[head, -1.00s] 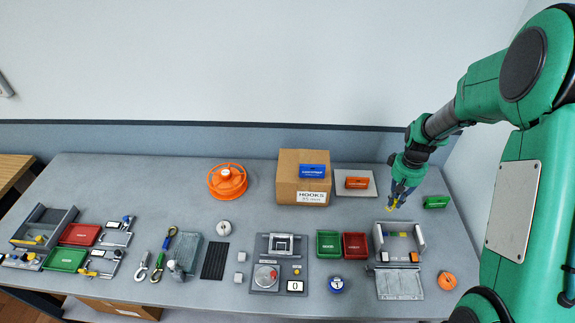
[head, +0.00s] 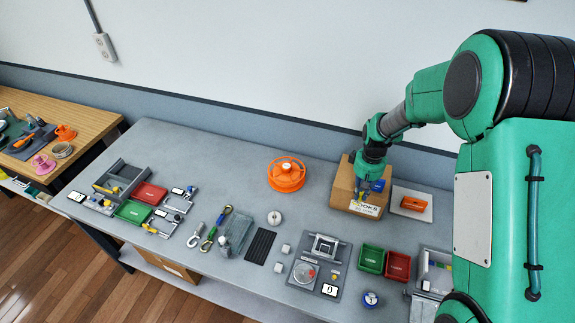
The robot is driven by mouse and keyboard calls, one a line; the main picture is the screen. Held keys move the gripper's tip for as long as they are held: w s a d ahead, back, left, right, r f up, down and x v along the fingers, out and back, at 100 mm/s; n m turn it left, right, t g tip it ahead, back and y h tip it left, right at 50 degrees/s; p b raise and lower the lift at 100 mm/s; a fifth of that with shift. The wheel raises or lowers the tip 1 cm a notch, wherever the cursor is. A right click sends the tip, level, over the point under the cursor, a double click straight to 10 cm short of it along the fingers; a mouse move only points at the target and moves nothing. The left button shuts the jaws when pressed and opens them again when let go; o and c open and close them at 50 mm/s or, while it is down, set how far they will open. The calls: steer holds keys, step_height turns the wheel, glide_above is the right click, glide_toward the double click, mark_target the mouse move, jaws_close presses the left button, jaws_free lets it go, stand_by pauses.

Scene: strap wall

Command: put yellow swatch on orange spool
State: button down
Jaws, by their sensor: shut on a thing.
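The orange spool (head: 287,184) stands on the grey bench, left of the cardboard box, with its round flange and spoked top facing up. My gripper (head: 363,197) is in front of the cardboard box, to the right of the spool and apart from it. It is shut on a small yellow piece, the yellow swatch (head: 362,204), which shows only as a small patch at the fingertips. The gripper hides part of the box and its label.
The cardboard box (head: 345,192) carries a blue block (head: 378,186). An orange block (head: 414,203) lies on a pale plate to the right. A round grey weight (head: 274,217) lies in front of the spool.

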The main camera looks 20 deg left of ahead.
steer(key=s+a+f+n+p, duration=0.1)
steer(key=s+a+n, duration=0.15)
steer(key=a, duration=0.85)
steer(key=s+a+n+p, duration=0.1)
steer(key=s+a+n, duration=0.15)
steer(key=a, duration=0.85)
steer(key=shift+m, duration=0.5)
steer(key=shift+s+a+f, duration=0.1)
steer(key=shift+f, duration=1.15)
steer(key=shift+a+f, duration=0.1)
steer(key=shift+f, duration=1.15)
steer(key=p, duration=0.2)
glide_above(288, 181)
steer(key=shift+d+f, duration=0.1)
steer(key=shift+f, duration=0.65)
steer(key=shift+f, duration=0.15)
steer(key=shift+f+p, duration=0.5)
steer(key=shift+f, duration=1.1)
steer(key=shift+f, duration=0.15)
